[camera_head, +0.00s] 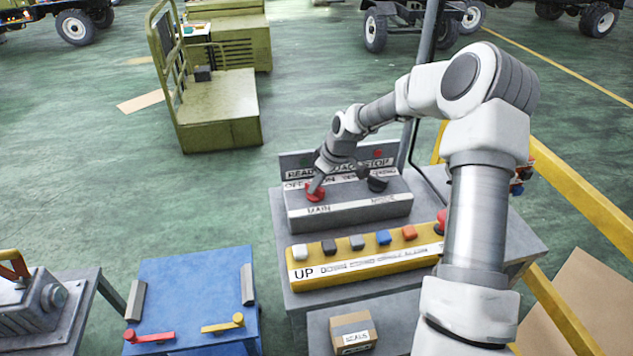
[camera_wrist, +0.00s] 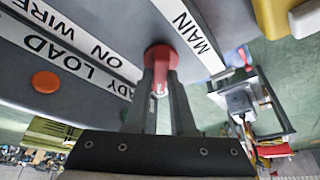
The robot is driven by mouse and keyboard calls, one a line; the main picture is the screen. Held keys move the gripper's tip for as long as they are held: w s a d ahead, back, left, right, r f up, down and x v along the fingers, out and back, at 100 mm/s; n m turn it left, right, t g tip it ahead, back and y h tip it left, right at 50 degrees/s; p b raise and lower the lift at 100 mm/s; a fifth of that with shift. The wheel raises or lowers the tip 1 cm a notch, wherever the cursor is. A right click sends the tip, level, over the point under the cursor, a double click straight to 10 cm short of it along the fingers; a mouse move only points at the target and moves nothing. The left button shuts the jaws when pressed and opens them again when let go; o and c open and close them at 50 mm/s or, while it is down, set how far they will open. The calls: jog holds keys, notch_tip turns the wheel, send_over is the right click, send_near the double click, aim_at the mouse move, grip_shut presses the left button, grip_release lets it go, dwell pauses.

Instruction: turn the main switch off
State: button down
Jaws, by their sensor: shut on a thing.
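The main switch is a red knob (camera_head: 314,194) on the left of the grey switch box (camera_head: 350,211), above the MAIN label and below the OFF and ON labels. My gripper (camera_head: 318,184) reaches down onto it from above. In the wrist view the red knob (camera_wrist: 159,53) sits between the two dark fingers of my gripper (camera_wrist: 161,78), which are shut on it. The fingers hide part of the knob. I cannot tell for sure which label its handle points to.
A yellow button panel (camera_head: 365,262) stands in front, with several coloured buttons. A small cardboard box (camera_head: 353,333) is below it. A blue table (camera_head: 195,285) stands at left.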

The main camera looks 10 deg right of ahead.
jog(key=shift+n, duration=0.3)
jog(key=c, duration=0.8)
grip_release()
jog(key=shift+o, duration=0.2)
jog(key=v, duration=1.7)
jog(key=shift+r+b, duration=0.3)
jog(key=shift+b, duration=0.15)
jog(key=shift+w+f, duration=0.1)
